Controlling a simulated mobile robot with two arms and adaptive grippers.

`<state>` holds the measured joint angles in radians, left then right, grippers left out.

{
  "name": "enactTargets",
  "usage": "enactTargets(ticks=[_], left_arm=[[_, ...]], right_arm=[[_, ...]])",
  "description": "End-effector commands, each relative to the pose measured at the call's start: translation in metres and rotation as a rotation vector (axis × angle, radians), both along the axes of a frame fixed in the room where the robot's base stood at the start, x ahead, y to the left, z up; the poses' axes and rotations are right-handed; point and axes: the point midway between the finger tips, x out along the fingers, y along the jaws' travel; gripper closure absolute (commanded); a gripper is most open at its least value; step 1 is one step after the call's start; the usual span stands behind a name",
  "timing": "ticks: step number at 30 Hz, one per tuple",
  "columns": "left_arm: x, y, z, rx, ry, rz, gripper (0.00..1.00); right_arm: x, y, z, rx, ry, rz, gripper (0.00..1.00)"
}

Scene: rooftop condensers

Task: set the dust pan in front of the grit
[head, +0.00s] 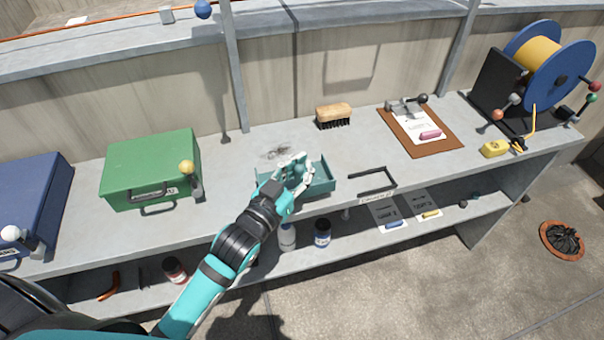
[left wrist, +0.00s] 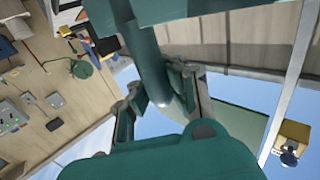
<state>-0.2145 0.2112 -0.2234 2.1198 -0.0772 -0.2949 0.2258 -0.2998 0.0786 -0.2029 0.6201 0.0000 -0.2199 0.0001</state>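The teal dust pan (head: 322,184) is near the front edge of the grey bench top, just in front of the dark grit (head: 277,153). I cannot tell whether it rests on the bench or hangs slightly above it. My left gripper (head: 297,170) is over the pan and covers part of it. In the left wrist view, the gripper's fingers (left wrist: 165,95) are closed around the pan's round teal handle (left wrist: 151,65). My right gripper is in neither view.
A wood-backed brush (head: 333,115) stands behind and right of the pan. A clipboard (head: 420,135) and a cable reel (head: 545,65) are farther right. Bottles stand on the lower shelf.

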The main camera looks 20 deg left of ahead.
Motion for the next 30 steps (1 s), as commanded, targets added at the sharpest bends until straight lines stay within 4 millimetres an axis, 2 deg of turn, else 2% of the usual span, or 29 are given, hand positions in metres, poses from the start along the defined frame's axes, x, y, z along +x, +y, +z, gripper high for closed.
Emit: enactTargets(ticks=[2,9,22,28,30], left_arm=[[0.004,0.001,-0.002,0.0,0.001,0.0,1.0],[0.003,0.001,-0.033,0.001,0.003,0.0,1.0],[0.003,0.0,-0.04,0.0,0.0,-0.001,1.0],[0.003,0.0,-0.039,0.001,0.0,-0.001,0.72],[0.003,0.0,-0.039,0.001,0.0,-0.001,0.7]], right_arm=[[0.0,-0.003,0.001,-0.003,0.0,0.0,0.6],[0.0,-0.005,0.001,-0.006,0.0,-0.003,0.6],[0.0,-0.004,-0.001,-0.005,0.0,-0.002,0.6],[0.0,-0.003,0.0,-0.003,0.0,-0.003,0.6],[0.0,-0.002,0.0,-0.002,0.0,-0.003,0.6]])
